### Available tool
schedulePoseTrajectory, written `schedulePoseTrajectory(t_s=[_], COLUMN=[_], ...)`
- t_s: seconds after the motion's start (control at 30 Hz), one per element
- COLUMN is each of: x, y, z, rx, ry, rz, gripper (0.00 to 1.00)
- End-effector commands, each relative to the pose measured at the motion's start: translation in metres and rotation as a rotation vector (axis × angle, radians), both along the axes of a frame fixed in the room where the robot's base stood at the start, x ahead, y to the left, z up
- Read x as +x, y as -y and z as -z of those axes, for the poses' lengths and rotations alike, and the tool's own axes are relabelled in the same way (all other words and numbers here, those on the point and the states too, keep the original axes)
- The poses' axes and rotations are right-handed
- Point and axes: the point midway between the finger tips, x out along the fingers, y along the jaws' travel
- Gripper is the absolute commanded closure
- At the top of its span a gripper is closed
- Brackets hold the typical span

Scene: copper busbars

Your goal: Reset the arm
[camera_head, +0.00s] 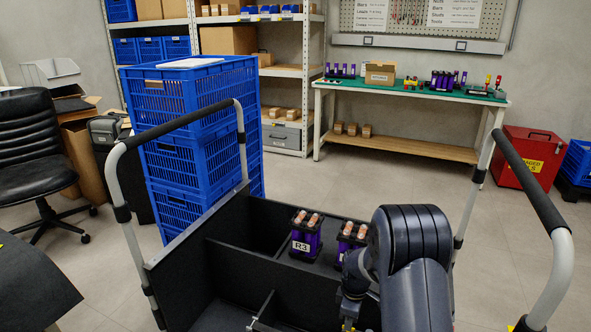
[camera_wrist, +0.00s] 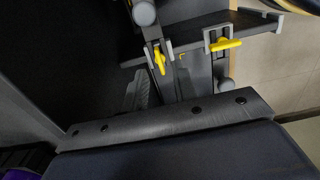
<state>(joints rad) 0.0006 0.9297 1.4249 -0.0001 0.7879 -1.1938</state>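My arm (camera_head: 415,265) is folded at the right of the head view, over the right side of the black cart. Its wrist part (camera_head: 355,272) points down beside a purple holder, and its lower end is cut off by the picture's bottom edge. No held thing is visible.
The black divided cart (camera_head: 190,262) carries purple holders with copper bars, one marked R3 (camera_head: 305,238), the other (camera_head: 349,240) close to my arm. Grey handrails with black grips (camera_head: 530,182) flank the cart. Blue crates (camera_head: 190,150) stand behind it. Open floor (camera_head: 400,185) lies before the workbench (camera_head: 420,92).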

Motion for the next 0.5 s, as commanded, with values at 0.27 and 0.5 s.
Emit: schedulePoseTrajectory(t_s=[0.27, 0.5], x=[0.001, 0.0], y=[0.0, 0.0], z=[0.03, 0.031], rx=[0.0, 0.0], ry=[0.003, 0.001], rz=[0.103, 0.301], gripper=[0.73, 0.73])
